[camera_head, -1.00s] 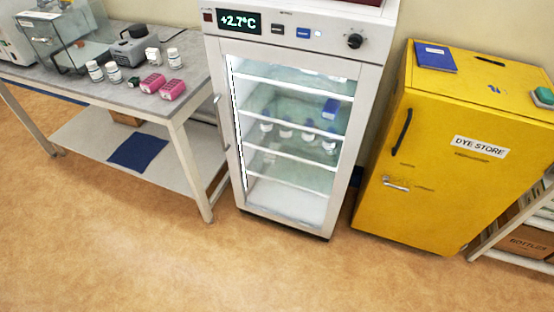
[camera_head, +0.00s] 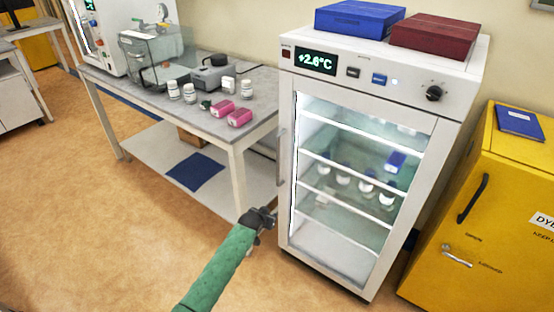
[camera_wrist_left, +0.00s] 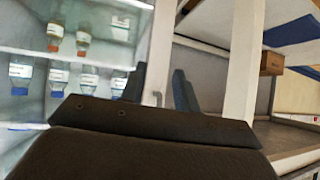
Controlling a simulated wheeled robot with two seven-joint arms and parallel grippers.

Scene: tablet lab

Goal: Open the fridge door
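The white fridge (camera_head: 456,82) stands in the middle right of the head view, with its glass door (camera_head: 345,215) shut. Bottles show on a shelf behind the glass. The door's thin upright handle (camera_head: 280,155) is at its left edge. My left gripper (camera_head: 268,214) is low, just left of the door edge and below the handle. In the left wrist view, which looks upside down, its two fingers (camera_wrist_left: 159,88) stand apart beside the white door frame (camera_wrist_left: 158,45). A small grey hooked piece shows between them, perhaps the handle's end. My right gripper is out of view.
A grey bench (camera_head: 262,83) with pink boxes (camera_head: 239,117) and white bottles stands left of the fridge. A yellow cabinet (camera_head: 455,225) stands close on the right. Blue (camera_head: 358,18) and dark red (camera_head: 434,36) boxes lie on the fridge top. The floor in front is clear.

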